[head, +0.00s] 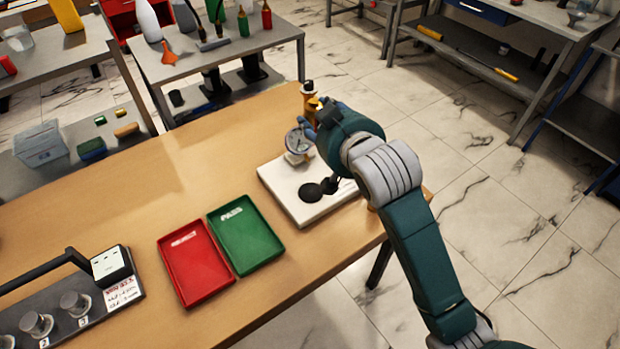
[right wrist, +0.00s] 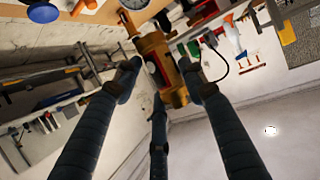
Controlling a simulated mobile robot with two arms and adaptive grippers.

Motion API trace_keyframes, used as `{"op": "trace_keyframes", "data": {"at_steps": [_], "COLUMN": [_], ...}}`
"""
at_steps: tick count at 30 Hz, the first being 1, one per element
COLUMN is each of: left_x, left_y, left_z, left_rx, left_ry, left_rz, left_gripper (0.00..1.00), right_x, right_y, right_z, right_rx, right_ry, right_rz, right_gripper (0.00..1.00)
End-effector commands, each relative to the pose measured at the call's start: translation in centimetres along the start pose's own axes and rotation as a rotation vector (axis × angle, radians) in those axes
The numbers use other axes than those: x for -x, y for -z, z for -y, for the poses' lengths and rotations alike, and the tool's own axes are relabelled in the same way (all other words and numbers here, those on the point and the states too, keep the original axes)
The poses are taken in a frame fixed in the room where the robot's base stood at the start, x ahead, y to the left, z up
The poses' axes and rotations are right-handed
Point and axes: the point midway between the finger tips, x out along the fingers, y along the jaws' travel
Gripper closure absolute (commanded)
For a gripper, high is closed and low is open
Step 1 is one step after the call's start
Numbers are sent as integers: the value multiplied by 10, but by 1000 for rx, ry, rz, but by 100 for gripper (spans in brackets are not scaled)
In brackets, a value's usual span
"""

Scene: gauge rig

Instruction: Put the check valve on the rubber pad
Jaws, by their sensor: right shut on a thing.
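The check valve, a brass-coloured fitting with a dark top (head: 309,89), is held upright in my right gripper (head: 317,114) above the far edge of the wooden table. In the right wrist view the brass body (right wrist: 158,66) sits between the blue fingers, which are shut on it. The fingers and wrist hide part of it in the head view. A black round pad (head: 311,192), likely the rubber pad, lies on the white board (head: 290,205), below and nearer than the gripper. My left gripper is not in view.
A round gauge (head: 297,141) stands at the white board's back edge, close beside my right gripper. A red tray (head: 196,262) and a green tray (head: 246,235) lie left of the board. A grey block with knobs (head: 75,303) is at lower left.

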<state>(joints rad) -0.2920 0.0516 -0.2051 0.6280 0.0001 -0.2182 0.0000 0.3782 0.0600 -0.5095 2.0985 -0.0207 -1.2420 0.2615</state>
Motion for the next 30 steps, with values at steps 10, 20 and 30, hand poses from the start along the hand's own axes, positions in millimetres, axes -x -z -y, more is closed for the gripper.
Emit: {"op": "trace_keyframes", "data": {"at_steps": [10,20,30], "left_x": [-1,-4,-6], "left_y": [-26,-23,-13], "left_z": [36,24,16], "left_rx": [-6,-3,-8], "left_ry": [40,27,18], "left_rz": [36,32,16], "left_gripper": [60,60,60], "right_x": [-30,-56,-71], "right_y": [-76,-138,-175], "right_z": [0,1,1], "right_rx": [2,1,2], "right_ry": [1,2,2], "right_rz": [9,3,4], "right_gripper": [89,89,89]}}
